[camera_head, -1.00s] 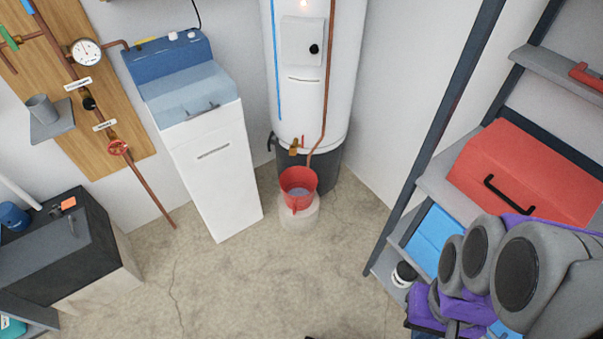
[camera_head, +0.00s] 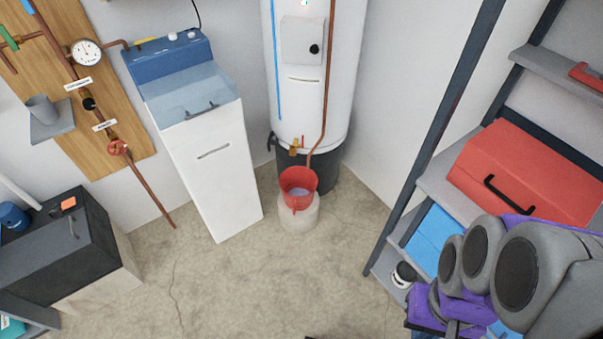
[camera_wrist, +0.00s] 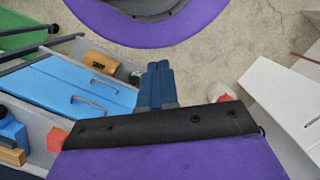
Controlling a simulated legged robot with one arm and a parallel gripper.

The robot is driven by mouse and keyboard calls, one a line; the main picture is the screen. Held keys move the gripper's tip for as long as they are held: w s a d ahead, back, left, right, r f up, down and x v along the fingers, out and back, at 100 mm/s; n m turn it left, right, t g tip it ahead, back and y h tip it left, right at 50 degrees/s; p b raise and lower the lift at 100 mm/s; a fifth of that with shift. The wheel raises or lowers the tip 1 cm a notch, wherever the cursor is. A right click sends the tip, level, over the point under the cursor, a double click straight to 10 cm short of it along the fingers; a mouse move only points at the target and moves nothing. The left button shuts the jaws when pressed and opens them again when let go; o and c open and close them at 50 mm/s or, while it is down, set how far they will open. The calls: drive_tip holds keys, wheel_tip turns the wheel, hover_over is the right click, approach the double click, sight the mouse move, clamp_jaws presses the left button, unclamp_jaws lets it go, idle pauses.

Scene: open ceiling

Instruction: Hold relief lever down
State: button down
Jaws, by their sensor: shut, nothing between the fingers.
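A white water heater tank (camera_head: 308,85) stands at the back wall. Low on its front is a brass valve (camera_head: 294,148) with a small red lever (camera_head: 303,141), which looks like the relief lever; its exact position is too small to tell. A red bucket (camera_head: 298,182) sits below it on a pale round stand (camera_head: 299,218). My gripper (camera_wrist: 159,70) is shut and empty in the wrist view, pointing over the floor. It is apart from the lever. My folded arm shows at the lower right of the head view, where the gripper cannot be made out.
A white cabinet with a blue top (camera_head: 205,140) stands left of the tank. A pipe board with a gauge (camera_head: 86,52) is on the left wall. A shelf rack with a red toolbox (camera_head: 530,170) stands at right, close to my arm. The middle floor is clear.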

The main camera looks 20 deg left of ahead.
idle(0.4)
wheel_tip(320, 180, up, 7)
drive_tip(key=p, duration=0.4)
drive_tip(key=shift+p, duration=0.35)
drive_tip(key=shift+f, duration=0.35)
drive_tip(key=shift+w, duration=0.15)
idle(0.7)
